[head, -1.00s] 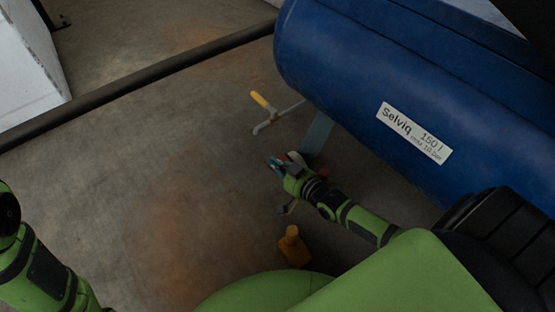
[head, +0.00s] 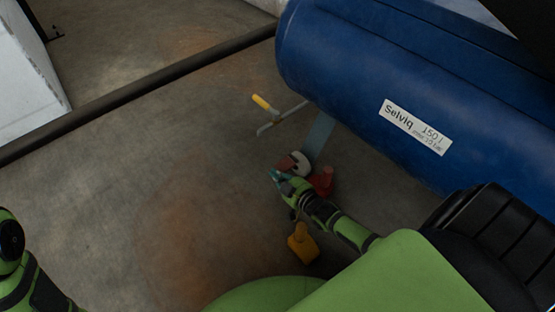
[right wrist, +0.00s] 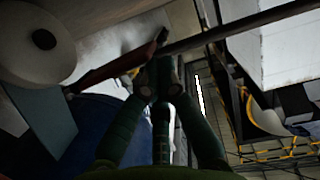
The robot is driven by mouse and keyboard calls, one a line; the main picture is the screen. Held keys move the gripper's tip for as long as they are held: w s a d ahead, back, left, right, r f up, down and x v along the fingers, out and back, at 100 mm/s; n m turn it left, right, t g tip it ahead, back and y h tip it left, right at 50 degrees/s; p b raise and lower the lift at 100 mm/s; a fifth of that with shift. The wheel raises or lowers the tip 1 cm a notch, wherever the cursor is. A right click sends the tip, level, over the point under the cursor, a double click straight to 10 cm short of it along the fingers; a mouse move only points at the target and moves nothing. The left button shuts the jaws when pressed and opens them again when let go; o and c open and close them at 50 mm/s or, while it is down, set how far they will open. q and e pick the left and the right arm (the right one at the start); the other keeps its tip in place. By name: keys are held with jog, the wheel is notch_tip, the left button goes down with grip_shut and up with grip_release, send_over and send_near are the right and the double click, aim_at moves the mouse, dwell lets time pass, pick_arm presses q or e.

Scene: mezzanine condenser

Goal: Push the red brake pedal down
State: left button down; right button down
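The red brake pedal (head: 284,164) appears as a small dark red part beside the pale castor wheel (head: 298,159), under the blue tank. In the right wrist view it seems to be the dark red bar (right wrist: 130,62), near the wheel (right wrist: 45,40). My right gripper (head: 274,174) is low, right beside the pedal. In the right wrist view its fingertips (right wrist: 160,78) are together, with nothing seen between them, and overlap the bar's end. I cannot tell whether they touch it. My left gripper is out of view; only part of the left arm shows.
The blue tank (head: 370,90) overhangs at right, with a grey support leg (head: 319,135) behind my right gripper. A yellow-handled valve (head: 262,102) is beyond. A red object (head: 323,181) and an orange bottle (head: 302,243) are close to my right arm. Floor to the left is clear.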

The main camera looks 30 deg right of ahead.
jog(key=shift+f, duration=0.1)
dwell(0.6)
notch_tip(320, 180, up, 10)
dwell(0.5)
dwell(0.4)
